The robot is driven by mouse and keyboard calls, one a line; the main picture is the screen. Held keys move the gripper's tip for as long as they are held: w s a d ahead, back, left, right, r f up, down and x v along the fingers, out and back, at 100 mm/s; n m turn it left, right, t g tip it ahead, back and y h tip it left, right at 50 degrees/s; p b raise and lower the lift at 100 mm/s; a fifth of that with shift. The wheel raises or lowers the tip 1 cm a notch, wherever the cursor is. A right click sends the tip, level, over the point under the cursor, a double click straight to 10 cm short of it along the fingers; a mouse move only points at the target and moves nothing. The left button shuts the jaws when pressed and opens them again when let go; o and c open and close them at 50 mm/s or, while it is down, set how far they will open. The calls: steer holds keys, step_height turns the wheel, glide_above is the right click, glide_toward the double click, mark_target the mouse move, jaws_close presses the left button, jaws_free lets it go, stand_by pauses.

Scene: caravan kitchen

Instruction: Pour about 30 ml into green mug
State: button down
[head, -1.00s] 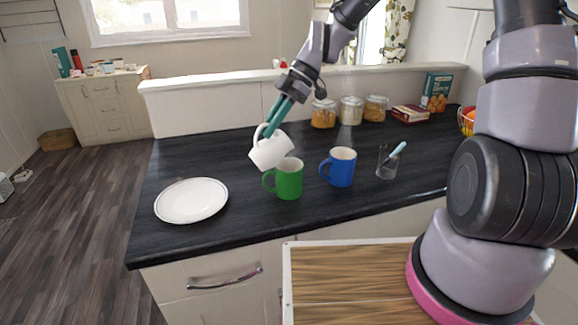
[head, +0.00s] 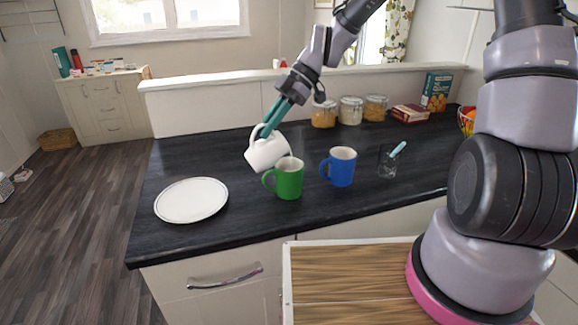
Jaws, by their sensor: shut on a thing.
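The green mug (head: 289,181) stands upright on the dark counter, its handle to the left. A white mug (head: 265,154) is held tilted just above and to the left of the green mug, its rim towards the green mug's opening. My gripper (head: 268,127) is shut on the white mug at its handle side. The white mug's contents are hidden, and I cannot make out any stream of liquid.
A blue mug (head: 341,167) stands right of the green mug. A glass (head: 387,165) with a light-blue item in it is further right. A white plate (head: 191,200) lies at the left. Several jars (head: 350,110) stand at the back.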

mark_target(251, 150)
steer(key=shift+s+a, duration=0.15)
steer(key=shift+a, duration=0.25)
steer(key=shift+r, duration=0.1)
stand_by(0.8)
steer(key=shift+s+a+r+t+h, duration=0.1)
steer(key=shift+s+a+t+h, duration=0.15)
steer(key=shift+a+h, duration=0.15)
steer(key=shift+s+a+t+h, duration=0.25)
steer(key=shift+a+h, duration=0.05)
steer(key=shift+a, duration=0.2)
steer(key=shift+s+a+r+t+h, duration=0.3)
steer(key=shift+a+t+h, duration=0.2)
steer(key=shift+h, duration=0.4)
steer(key=shift+s+a+f+t+h, duration=0.1)
steer(key=shift+a+f+t+h, duration=0.1)
steer(key=shift+f+h, duration=0.2)
steer(key=shift+s+a+f+t+h, duration=0.1)
steer(key=shift+f+t+h, duration=0.1)
steer(key=shift+f+h, duration=0.2)
steer(key=shift+r, duration=0.1)
steer(key=shift+a+h, duration=0.15)
steer(key=shift+h, duration=0.15)
